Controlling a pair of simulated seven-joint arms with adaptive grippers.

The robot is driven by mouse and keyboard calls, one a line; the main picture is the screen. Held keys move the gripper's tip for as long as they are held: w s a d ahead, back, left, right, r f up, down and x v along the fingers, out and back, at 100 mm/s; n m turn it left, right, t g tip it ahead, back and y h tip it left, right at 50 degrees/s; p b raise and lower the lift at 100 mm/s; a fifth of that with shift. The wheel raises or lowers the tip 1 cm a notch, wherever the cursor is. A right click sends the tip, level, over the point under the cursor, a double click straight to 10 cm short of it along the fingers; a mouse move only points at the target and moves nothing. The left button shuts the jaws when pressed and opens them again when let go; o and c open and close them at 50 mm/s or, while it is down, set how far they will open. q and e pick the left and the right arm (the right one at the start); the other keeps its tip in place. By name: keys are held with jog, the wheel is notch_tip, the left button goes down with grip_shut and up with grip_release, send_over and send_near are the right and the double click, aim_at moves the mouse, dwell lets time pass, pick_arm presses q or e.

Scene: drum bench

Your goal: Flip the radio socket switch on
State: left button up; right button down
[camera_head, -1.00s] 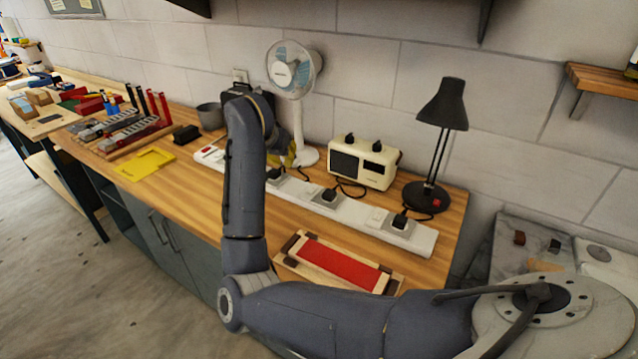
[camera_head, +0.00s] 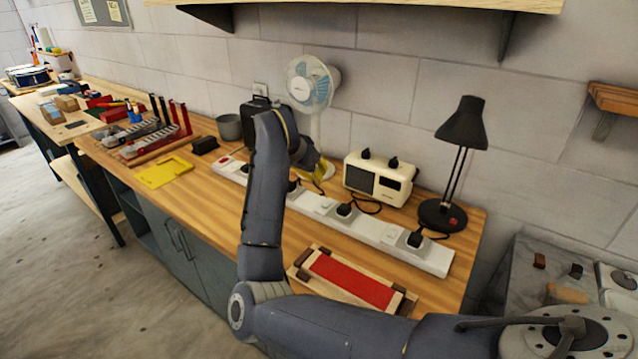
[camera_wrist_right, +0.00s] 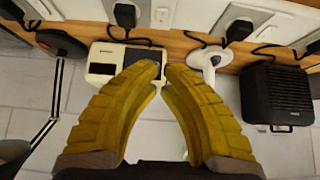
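A long white power strip (camera_head: 372,229) lies on the wooden bench with several black plugs in it. The cream radio (camera_head: 379,179) stands behind it; its cable runs to a middle plug (camera_head: 345,210). A pale switch (camera_head: 324,204) sits left of that plug; its setting is too small to tell. In the wrist view the radio (camera_wrist_right: 122,62), its plug (camera_wrist_right: 125,14) and a pale switch (camera_wrist_right: 162,16) show beyond the fingers. My right gripper (camera_wrist_right: 163,70) has yellow fingers with tips almost together and nothing between them. In the head view it is partly hidden behind my forearm, near the fan. My left gripper is out of view.
A white fan (camera_head: 313,90) and a black box (camera_head: 256,112) stand behind my right arm. A black lamp (camera_head: 443,214) stands right of the radio. A red-topped wooden frame (camera_head: 352,280) lies in front of the strip. A shelf (camera_head: 400,5) overhangs above.

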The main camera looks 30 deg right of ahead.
send_over(330, 202)
jog(key=a, duration=0.2)
jog(key=f, duration=0.7)
jog(key=shift+s+d, duration=0.1)
jog(key=shift+s, duration=0.15)
notch_tip(330, 202, down, 2)
jog(key=shift+a+f, duration=0.2)
jog(key=shift+f, duration=0.8)
